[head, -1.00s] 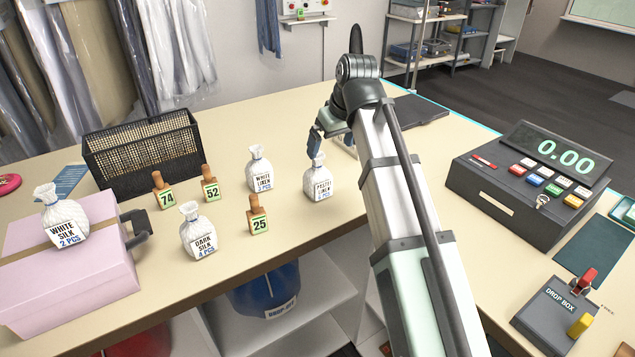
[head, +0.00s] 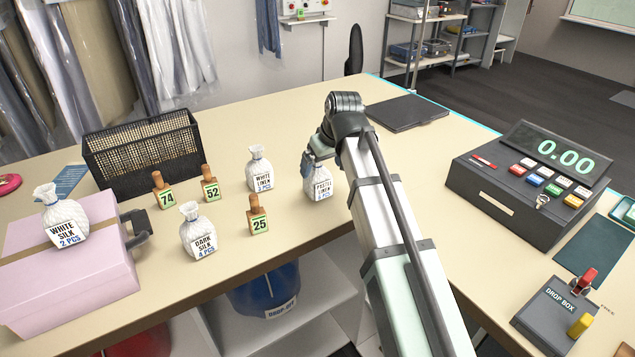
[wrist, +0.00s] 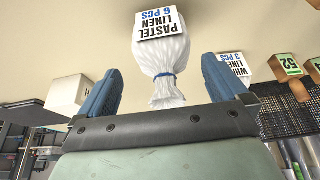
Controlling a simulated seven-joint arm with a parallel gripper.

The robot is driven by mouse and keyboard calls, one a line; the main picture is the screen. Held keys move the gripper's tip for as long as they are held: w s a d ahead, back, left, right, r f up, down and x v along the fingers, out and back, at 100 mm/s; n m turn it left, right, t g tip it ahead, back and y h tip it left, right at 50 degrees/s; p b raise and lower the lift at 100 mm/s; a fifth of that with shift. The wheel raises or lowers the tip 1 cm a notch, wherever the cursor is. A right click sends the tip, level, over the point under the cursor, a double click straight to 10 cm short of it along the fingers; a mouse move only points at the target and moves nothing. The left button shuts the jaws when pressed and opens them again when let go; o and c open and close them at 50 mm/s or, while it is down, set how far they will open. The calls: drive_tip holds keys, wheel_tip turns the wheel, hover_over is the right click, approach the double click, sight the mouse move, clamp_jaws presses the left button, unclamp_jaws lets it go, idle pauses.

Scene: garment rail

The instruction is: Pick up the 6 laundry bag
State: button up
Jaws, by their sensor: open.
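The laundry bag labelled "PASTEL LINEN 6 PCS" (wrist: 168,62) is a small white sack with a blue tie. In the wrist view it lies between and beyond the spread blue fingertips of my gripper (wrist: 165,90), and I see no contact. In the head view this bag (head: 319,183) stands upright near the counter's front edge, and my gripper (head: 313,160) is beside its top, partly hidden by my wrist. My gripper is open and empty.
The white linen bag (head: 260,170) stands close to the left. Number tags 52 (head: 210,186), 74 (head: 161,190) and 25 (head: 257,217) and the dark silk bag (head: 197,232) stand further left. A register (head: 520,185) is at the right.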

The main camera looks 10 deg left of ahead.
sight(320, 171)
drive_tip(key=shift+x, duration=2.35)
drive_tip(key=shift+s, duration=0.2)
drive_tip(key=c, duration=1)
